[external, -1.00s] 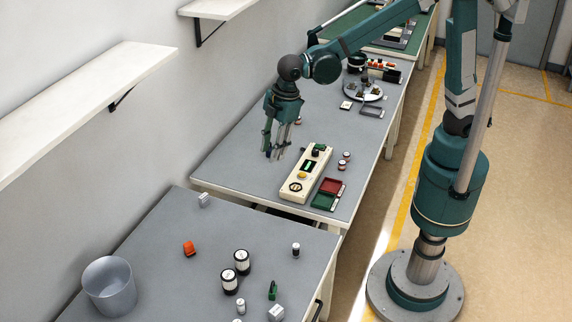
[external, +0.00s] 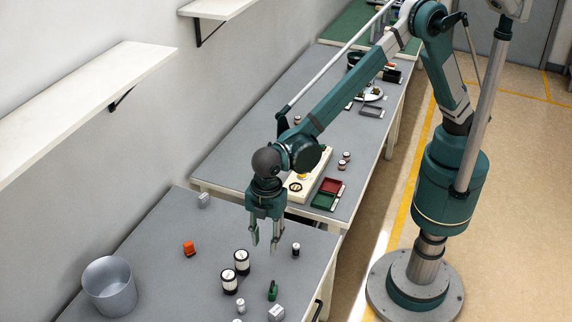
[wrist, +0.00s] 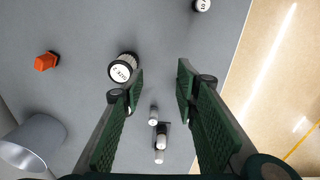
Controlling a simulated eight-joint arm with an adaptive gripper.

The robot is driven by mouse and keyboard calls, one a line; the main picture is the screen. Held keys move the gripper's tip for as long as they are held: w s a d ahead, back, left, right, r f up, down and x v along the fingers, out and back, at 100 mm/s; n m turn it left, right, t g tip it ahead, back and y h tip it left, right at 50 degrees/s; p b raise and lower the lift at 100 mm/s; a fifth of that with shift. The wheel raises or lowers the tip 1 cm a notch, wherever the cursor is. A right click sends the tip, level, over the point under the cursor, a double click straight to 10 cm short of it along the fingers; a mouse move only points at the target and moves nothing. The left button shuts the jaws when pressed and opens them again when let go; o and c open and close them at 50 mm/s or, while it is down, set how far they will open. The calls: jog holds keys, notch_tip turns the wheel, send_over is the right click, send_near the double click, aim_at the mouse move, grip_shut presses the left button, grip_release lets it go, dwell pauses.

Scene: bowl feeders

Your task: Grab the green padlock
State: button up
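The green padlock (external: 272,290) is a small green object on the near grey table, close to the table's right edge. I cannot make it out clearly in the wrist view, where the fingers hide part of the table. My gripper (external: 265,240) points down above the same table, higher up in the picture than the padlock and apart from it.
Two black-and-white rollers (external: 241,262) (external: 229,281) stand left of the padlock. A small cylinder (external: 296,249) stands to the upper right, and a pale block (external: 276,313) lies below it. An orange object (external: 189,248) and a grey bin (external: 109,287) are farther left.

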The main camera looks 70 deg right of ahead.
jog(key=n, duration=0.2)
send_over(273, 289)
jog(key=d, duration=0.2)
jog(key=f, duration=0.5)
jog(key=shift+w+d+f, duration=0.1)
jog(key=shift+w+f, duration=0.25)
jog(key=shift+w, duration=0.05)
jog(key=shift+f, duration=0.15)
jog(key=shift+f, duration=1.15)
jog(key=shift+f, duration=0.15)
jog(key=shift+d+f, duration=0.1)
jog(key=shift+f, duration=2.35)
grip_shut()
